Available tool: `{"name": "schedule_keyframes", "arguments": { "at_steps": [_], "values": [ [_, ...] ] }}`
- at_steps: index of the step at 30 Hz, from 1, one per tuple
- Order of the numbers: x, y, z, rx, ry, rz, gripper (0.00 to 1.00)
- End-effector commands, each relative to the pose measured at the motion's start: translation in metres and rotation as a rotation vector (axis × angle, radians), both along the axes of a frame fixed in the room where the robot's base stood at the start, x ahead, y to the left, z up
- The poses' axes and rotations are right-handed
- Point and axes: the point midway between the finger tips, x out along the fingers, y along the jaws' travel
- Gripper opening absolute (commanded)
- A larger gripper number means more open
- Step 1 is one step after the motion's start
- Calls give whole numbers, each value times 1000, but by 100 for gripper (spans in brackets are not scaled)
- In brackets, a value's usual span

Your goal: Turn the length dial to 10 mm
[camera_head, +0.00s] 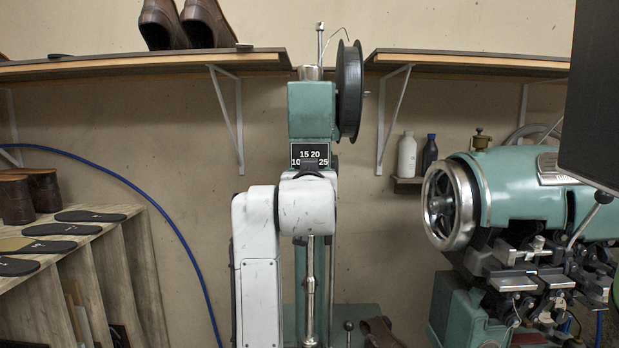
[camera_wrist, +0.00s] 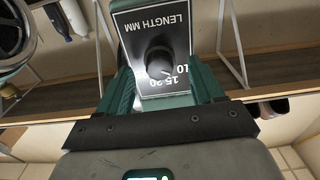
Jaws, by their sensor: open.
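The length dial's black plate (camera_head: 310,154) is on the front of the green stitcher column. The numbers 10, 15, 20 and 25 show there. My white arm hides the plate's lower part in the head view. In the wrist view the plate (camera_wrist: 133,24) appears turned over, with "LENGTH MM" and 10, 15 and 20 readable. The round black knob (camera_wrist: 157,61) is at its middle. A small light mark shows on the knob's lower right, near 15; its exact reading is unclear. My gripper (camera_wrist: 163,84) is open, its fingers on either side of the plate, with the knob between them and apart from both.
A black spool (camera_head: 349,90) sticks out at the column's upper right. Wooden shelves (camera_head: 470,64) flank the column's top. A green machine with a handwheel (camera_head: 452,205) stands at right, and a rack with soles (camera_head: 75,229) at left. A dark panel (camera_head: 595,95) covers the upper right.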

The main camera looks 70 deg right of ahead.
Motion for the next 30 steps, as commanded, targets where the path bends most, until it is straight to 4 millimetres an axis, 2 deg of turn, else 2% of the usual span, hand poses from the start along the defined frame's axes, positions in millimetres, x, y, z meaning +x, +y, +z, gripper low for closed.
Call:
{"name": "schedule_keyframes", "arguments": {
  "at_steps": [6, 13, 18, 30],
  "values": [
    [-16, 41, -3, -2, -3, 3, 67],
    [-29, 72, -2, -1, -1, 1, 67],
    [-34, 82, -1, 1, 0, 0, 67],
    [-34, 83, -1, 1, 0, 0, 67]
  ]
}}
